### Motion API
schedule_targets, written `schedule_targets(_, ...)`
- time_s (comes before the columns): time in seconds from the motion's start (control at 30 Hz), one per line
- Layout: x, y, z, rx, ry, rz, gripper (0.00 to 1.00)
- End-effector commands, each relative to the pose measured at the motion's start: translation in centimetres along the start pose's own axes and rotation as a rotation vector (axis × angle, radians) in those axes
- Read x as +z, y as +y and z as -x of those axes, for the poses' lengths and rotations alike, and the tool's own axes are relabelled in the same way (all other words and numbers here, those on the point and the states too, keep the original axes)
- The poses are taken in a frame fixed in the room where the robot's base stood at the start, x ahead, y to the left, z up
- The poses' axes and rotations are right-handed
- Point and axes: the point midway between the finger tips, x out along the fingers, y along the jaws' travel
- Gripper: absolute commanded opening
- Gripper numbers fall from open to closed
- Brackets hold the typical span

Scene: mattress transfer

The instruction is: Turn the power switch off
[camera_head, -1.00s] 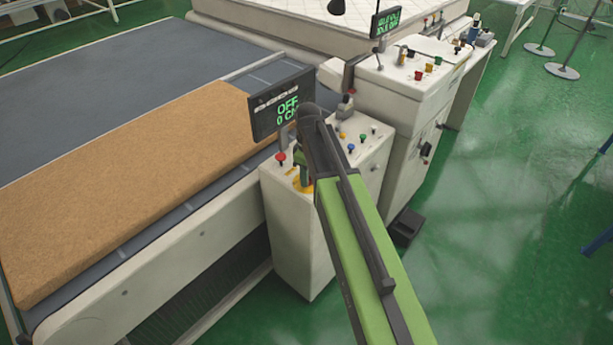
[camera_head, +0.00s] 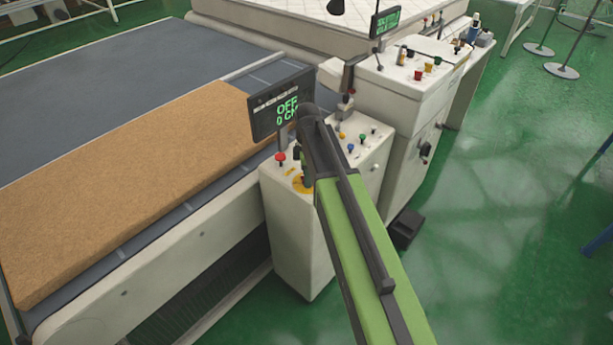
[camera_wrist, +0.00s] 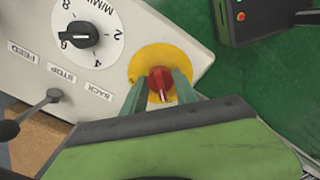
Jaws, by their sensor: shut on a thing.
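The power switch is a red rotary knob (camera_wrist: 160,82) on a round yellow plate (camera_wrist: 150,62) in the wrist view. Its pale mark points toward the bottom of the picture. My gripper (camera_wrist: 166,86) has its two green fingers on either side of the red knob, shut on it. In the head view the yellow plate (camera_head: 301,184) shows on top of the white control box (camera_head: 287,230), and my arm hides the knob.
In the wrist view a black dial (camera_wrist: 80,35) and labels FEED, STOP and BACK are beside the switch. A brown foam slab (camera_head: 125,185) lies on the conveyor. A second control cabinet (camera_head: 415,90) stands behind the box.

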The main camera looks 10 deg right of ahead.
Motion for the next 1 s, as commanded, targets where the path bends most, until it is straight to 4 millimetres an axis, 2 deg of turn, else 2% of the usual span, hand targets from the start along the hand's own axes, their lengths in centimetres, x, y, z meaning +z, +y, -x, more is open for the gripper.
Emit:
schedule_targets(0.33, -0.3, -0.3, -0.1, -0.009, 0.004, 0.005, 0.00)
schedule_targets(0.37, -0.3, -0.4, -0.1, -0.009, 0.004, 0.005, 0.37)
schedule_targets(0.5, -0.2, -0.3, -0.1, -0.007, 0.003, 0.004, 0.55)
schedule_targets(0.83, -0.1, -0.1, 0.1, -0.004, 0.001, 0.003, 0.56)
schedule_targets(1.0, -0.1, -0.1, 1.5, -0.003, 0.001, 0.003, 0.56)
